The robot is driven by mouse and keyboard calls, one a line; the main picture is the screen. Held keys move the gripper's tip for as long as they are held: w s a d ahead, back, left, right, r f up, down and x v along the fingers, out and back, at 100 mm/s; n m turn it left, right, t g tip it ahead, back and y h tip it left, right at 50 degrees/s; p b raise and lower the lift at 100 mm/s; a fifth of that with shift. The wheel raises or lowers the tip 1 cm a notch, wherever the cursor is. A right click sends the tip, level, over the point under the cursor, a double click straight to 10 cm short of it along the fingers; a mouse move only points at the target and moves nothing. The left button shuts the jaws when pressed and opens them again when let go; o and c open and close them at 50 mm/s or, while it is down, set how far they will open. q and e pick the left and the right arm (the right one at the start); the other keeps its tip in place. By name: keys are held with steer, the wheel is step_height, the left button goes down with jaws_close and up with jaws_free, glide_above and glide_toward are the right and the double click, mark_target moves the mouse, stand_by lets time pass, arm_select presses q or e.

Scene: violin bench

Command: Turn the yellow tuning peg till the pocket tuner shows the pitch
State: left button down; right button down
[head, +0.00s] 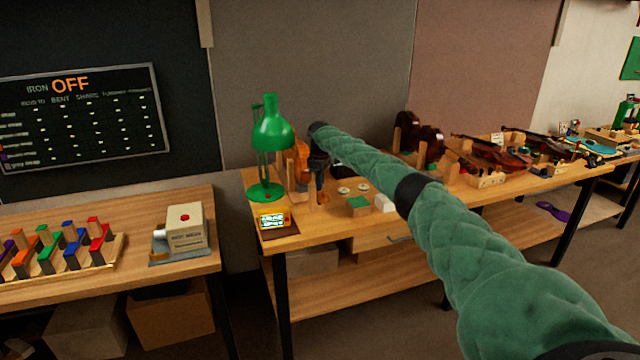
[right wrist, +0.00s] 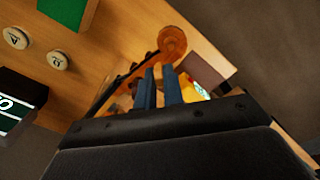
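A violin (head: 301,160) stands upright on the bench beside the green lamp, mostly behind my right gripper. Its scroll (right wrist: 172,40) shows just past the fingertips in the right wrist view. My left gripper is out of view.
The green lamp (head: 271,135) stands close left of the violin. More violins (head: 497,152) lie farther right. A gap separates the left table (head: 130,265).

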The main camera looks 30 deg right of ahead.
steer(key=shift+r+m, duration=0.1)
steer(key=shift+m, duration=0.2)
steer(key=shift+p, duration=0.35)
steer(key=shift+m+p, duration=0.3)
steer(key=shift+m, duration=0.6)
steer(key=shift+m+p, duration=0.5)
steer(key=shift+m, duration=0.6)
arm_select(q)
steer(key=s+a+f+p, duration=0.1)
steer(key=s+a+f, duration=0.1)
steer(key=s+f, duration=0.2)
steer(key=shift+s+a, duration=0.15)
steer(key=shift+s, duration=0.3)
arm_select(e)
steer(key=shift+m, duration=1.5)
steer(key=c, duration=1.8)
jaws_free()
